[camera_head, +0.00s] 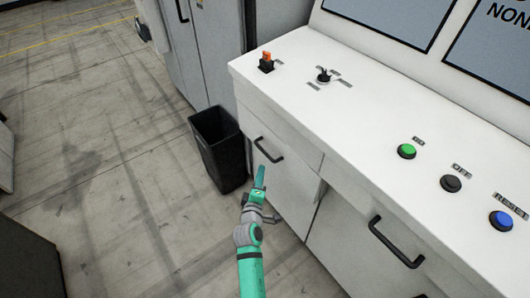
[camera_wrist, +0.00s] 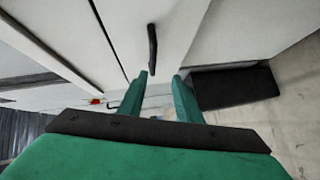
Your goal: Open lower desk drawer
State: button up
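The white desk (camera_head: 300,75) has a front with drawers. A black bar handle (camera_head: 268,150) is on its upper left drawer front. My gripper (camera_head: 261,170) is in front of the drawer fronts, just below that handle in the head view. In the wrist view my gripper (camera_wrist: 160,75) has its two green fingers apart with nothing between them. A black handle (camera_wrist: 152,48) on a pale panel lies beyond the fingertips, apart from them. I cannot tell which drawer that panel belongs to. No lower drawer handle shows clearly in the head view; my arm covers part of that front.
A black bin (camera_head: 219,147) stands on the floor beside the desk's left end; it also shows in the wrist view (camera_wrist: 236,88). Another handle (camera_head: 396,243) is on the panel to the right. Buttons and switches sit on the desktop. Open floor lies left.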

aim_at(265, 151)
jog(key=x, duration=0.4)
jog(key=r+x, duration=0.1)
jog(key=x, duration=0.7)
jog(key=shift+w+d+r, duration=0.3)
jog(key=shift+w, duration=0.1)
jog(key=shift+n, duration=0.3)
grip_shut()
